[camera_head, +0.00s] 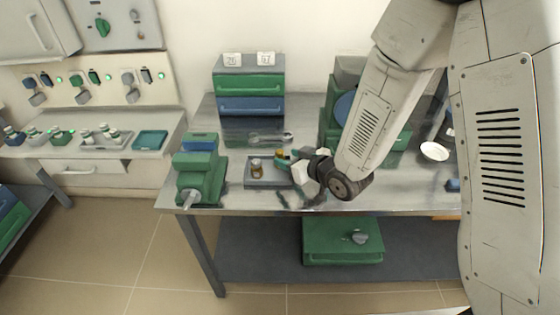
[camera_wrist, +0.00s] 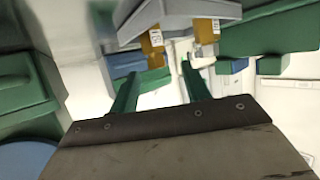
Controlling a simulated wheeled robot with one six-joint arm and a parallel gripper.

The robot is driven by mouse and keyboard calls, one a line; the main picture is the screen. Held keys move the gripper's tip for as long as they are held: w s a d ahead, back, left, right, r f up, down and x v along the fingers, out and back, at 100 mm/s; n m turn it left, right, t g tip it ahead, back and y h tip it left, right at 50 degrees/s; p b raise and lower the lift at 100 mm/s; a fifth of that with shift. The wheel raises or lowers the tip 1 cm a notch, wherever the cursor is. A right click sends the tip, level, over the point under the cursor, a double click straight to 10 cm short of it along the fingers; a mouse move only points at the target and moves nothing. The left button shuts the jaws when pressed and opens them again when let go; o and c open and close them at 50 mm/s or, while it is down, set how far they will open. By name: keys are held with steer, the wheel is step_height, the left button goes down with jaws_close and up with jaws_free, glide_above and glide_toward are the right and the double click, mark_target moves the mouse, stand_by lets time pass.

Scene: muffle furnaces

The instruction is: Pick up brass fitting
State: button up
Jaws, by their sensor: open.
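Two brass-coloured pieces stand in a grey tray on the steel bench. In the wrist view both pieces carry white labels, one at upper left (camera_wrist: 153,48) and one at upper right (camera_wrist: 207,32). The tray (camera_head: 268,184) shows along the top of the wrist view (camera_wrist: 180,12). My gripper (camera_head: 289,160) is at the tray's right side. Its green fingers are apart and empty in the wrist view (camera_wrist: 162,72), with the left piece just beyond the tips.
A green vise (camera_head: 200,170) stands left of the tray. A green machine with a blue disc (camera_head: 345,108) stands behind my arm. A white dish (camera_head: 434,151) is at the right.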

mark_target(282, 153)
steer(key=x, duration=0.5)
steer(key=shift+w, duration=0.35)
jaws_close()
